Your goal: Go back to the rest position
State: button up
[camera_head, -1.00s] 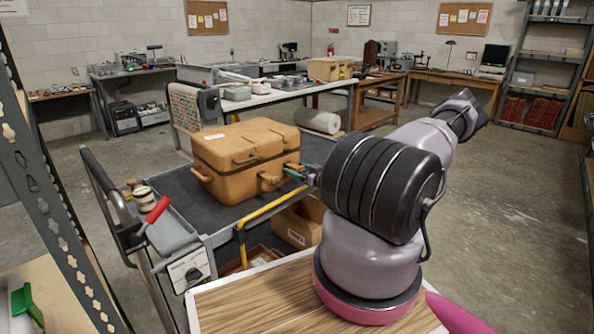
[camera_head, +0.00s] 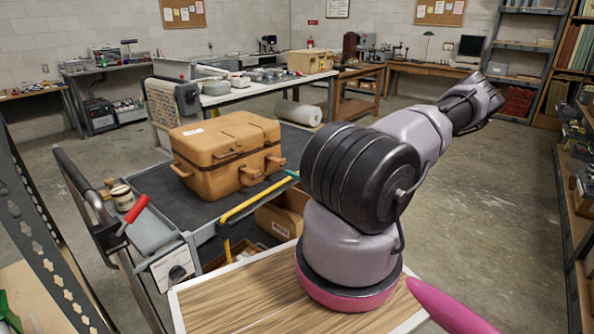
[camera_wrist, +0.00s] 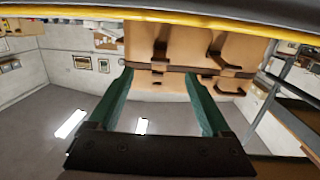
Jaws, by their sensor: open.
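My gripper (camera_wrist: 157,72) shows in the wrist view as two green fingers set wide apart, with nothing between them. In the head view my arm hides most of it; only a bit of green finger (camera_head: 291,173) shows beside the case. An orange-tan hard case (camera_head: 225,155) with handles and latches stands closed on the dark cart top. In the wrist view, which looks upside down, the case (camera_wrist: 190,50) lies beyond the fingertips. The fingers look apart from it, but the exact gap is hard to tell.
A cardboard box (camera_head: 284,218) sits below. Shelving (camera_head: 568,190) stands at right. Floor (camera_head: 490,190) between is clear.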

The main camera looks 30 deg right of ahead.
dwell(0.3)
jog(key=s+a+r+m+g+h, duration=0.1)
jog(key=s+a+r+g+h, duration=0.25)
jog(key=r, duration=0.95)
jog(key=s+a+r+m+g+h, duration=0.15)
jog(key=r+g+h, duration=0.4)
jog(key=r, duration=0.75)
jog(key=s+a+r+m+y, duration=0.5)
jog(key=s+a+r+y, duration=0.1)
jog(key=s+a+r, duration=0.9)
jog(key=s+a, duration=0.2)
jog(key=s, duration=0.1)
jog(key=shift+a+g, duration=0.15)
jog(key=shift+g, duration=0.15)
jog(key=shift+w, duration=0.1)
